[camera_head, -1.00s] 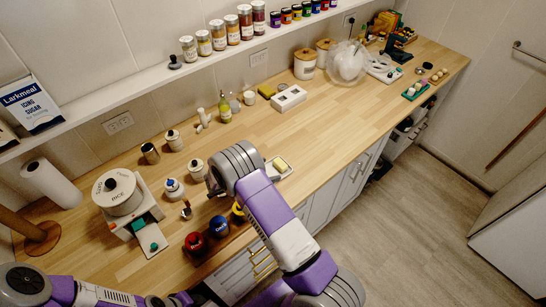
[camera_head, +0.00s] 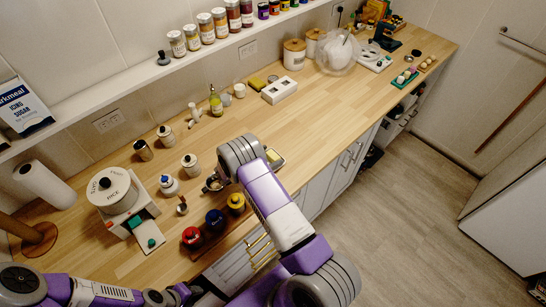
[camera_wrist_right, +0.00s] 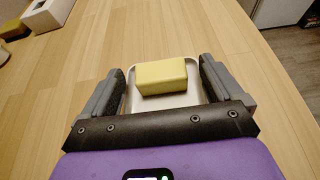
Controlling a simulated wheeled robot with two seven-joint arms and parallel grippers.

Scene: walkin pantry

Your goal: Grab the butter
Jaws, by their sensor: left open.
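The butter is a pale yellow block (camera_wrist_right: 162,76) resting on a small white dish (camera_wrist_right: 163,102) in the right wrist view. It also shows partly behind my right arm in the head view (camera_head: 274,156). My right gripper (camera_wrist_right: 161,70) is open, with one finger on each side of the dish and gaps between the fingers and the butter. In the head view, my own arm mostly hides this gripper. My left gripper (camera_head: 188,293) is low at the bottom of the head view, away from the butter; its fingers are small there, and it is open.
A white box (camera_head: 279,90) lies behind the butter.

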